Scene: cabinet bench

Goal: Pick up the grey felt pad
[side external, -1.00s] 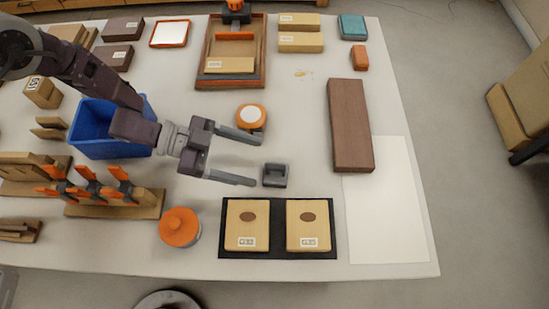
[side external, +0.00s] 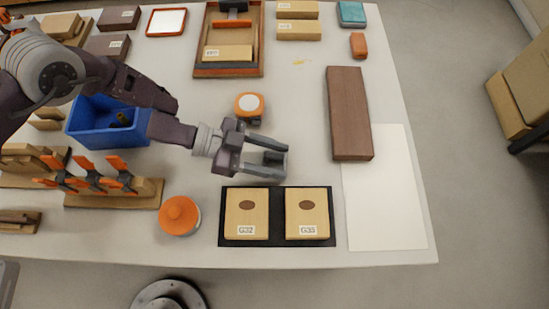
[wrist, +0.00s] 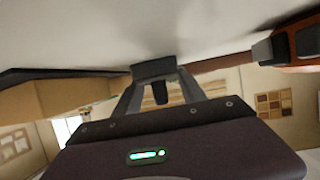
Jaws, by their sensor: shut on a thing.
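The grey felt pad (side external: 275,158) shows as a small dark grey block on the white bench, just behind the black mat. My gripper (side external: 281,163) reaches in from the left, low over the bench, with one finger on each side of the block. It is shut on it. In the wrist view the dark grey block (wrist: 153,68) sits between the fingertips (wrist: 158,82). The fingers hide part of the block in the side view. I cannot tell any clear gap between it and the bench.
The black mat (side external: 277,220) with two labelled wooden blocks lies just in front. An orange-lidded jar (side external: 180,214) stands front left, and an orange-and-white round item (side external: 249,106) behind. A blue bin (side external: 108,138) is left. A brown plank (side external: 348,112) and white sheet (side external: 386,200) lie right.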

